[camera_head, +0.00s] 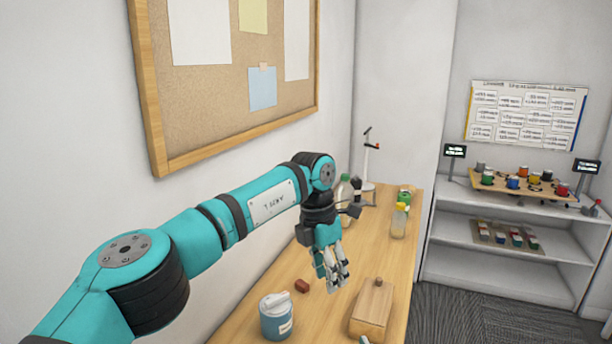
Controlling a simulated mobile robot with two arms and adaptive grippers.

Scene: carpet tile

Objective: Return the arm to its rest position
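My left arm is teal and black and reaches in from the lower left, out over the wooden table (372,258). My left gripper (338,282) hangs from its wrist, fingers pointing down, above the table. I see nothing held between its fingers, but the fingers overlap in this view and I cannot tell whether they are apart.
Bottles, including a yellow-capped one (398,222), stand farther back. A corkboard (225,110) hangs left; white shelves (515,264) stand right.

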